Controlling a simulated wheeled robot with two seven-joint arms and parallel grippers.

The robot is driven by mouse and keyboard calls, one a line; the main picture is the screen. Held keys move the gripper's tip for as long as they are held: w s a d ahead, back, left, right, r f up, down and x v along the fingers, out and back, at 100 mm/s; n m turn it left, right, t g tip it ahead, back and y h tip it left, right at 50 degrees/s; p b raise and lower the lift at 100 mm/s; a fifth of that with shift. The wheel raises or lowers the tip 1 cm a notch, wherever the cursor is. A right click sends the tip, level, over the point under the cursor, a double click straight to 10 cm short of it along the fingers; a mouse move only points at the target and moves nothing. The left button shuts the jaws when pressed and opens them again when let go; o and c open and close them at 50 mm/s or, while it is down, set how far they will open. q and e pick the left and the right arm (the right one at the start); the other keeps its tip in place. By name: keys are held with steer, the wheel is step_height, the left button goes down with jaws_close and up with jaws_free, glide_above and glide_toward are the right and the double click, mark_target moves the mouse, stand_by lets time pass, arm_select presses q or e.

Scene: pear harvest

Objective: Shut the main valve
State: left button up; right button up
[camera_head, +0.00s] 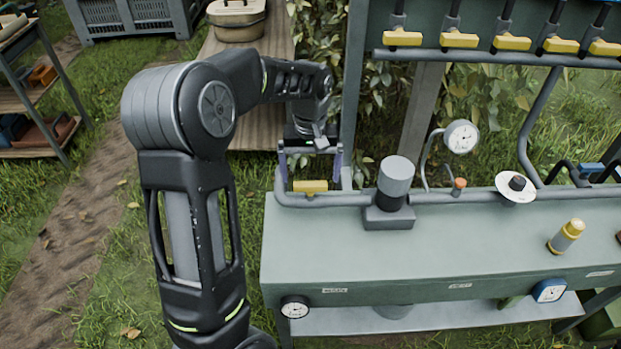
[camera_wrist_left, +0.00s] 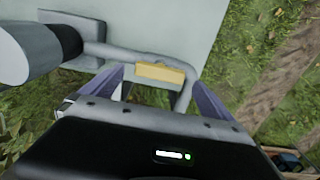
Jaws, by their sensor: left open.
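A yellow valve handle (camera_head: 310,186) sits on the grey pipe at the left end of the green bench and lies along the pipe's run. It is likely the main valve, though I can read no label for it. It also shows in the left wrist view (camera_wrist_left: 160,73), between the finger tips. My left gripper (camera_head: 310,174) is open, its two bluish fingers pointing down on either side of the handle, with gaps to both ends. I see no contact with the handle. My right gripper is not in view.
A grey cylinder on a block (camera_head: 394,180) stands just right of the handle. A gauge (camera_head: 461,137), a white disc with a black knob (camera_head: 516,186) and a yellow-capped cylinder (camera_head: 567,236) are further right. Several yellow-handled valves (camera_head: 459,40) hang on the rack above.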

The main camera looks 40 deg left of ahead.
mark_target(310, 187)
arm_select(q)
steer(key=shift+f, duration=1.45)
steer(key=shift+c, duration=0.6)
steer(key=c, duration=1.2)
steer(key=shift+c, duration=0.2)
